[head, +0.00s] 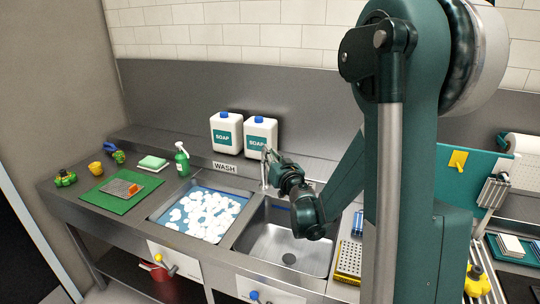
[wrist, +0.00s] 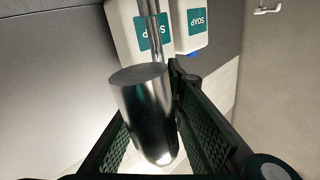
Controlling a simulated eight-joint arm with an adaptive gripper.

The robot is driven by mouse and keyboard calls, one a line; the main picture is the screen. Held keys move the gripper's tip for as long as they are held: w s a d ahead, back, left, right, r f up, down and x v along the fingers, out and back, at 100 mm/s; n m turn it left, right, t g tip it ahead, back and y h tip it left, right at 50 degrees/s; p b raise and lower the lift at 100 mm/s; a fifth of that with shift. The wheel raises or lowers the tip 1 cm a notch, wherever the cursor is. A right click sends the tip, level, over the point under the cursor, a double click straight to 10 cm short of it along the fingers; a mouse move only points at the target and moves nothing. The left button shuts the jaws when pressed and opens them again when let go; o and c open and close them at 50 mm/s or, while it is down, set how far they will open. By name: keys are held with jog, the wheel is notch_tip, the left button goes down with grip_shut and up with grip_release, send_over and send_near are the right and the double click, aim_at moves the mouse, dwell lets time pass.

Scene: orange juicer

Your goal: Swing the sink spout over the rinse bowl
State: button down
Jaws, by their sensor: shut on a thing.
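The sink spout (head: 264,168) is a thin metal post with its arm, at the back of the sinks near the divider between the two bowls. In the wrist view a shiny metal cylinder of the spout (wrist: 143,112) lies between my two dark ridged fingers. My gripper (head: 271,158) is shut on it; the fingers also show in the wrist view (wrist: 155,100). The rinse bowl (head: 275,262) is the empty steel bowl on the right, with a dark drain. My arm hides part of its right side and back. The spout's outlet is hidden in the head view.
The left bowl (head: 160,216) holds blue water or lining and several white pieces. Two white soap jugs (head: 225,133) stand behind, above the WASH sign (head: 224,167). A yellow rack (head: 348,259) lies right of the rinse bowl.

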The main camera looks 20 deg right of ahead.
jog(key=c, duration=2.4)
grip_release()
jog(key=shift+w+d, duration=0.15)
jog(key=shift+o, duration=0.2)
jog(key=shift+s+r, duration=0.1)
jog(key=shift+s, duration=0.1)
jog(key=shift+w, duration=0.1)
jog(key=shift+s, duration=0.2)
jog(key=s+a, duration=0.1)
jog(key=s, duration=1)
jog(key=shift+s, duration=0.3)
jog(key=shift+r, duration=0.1)
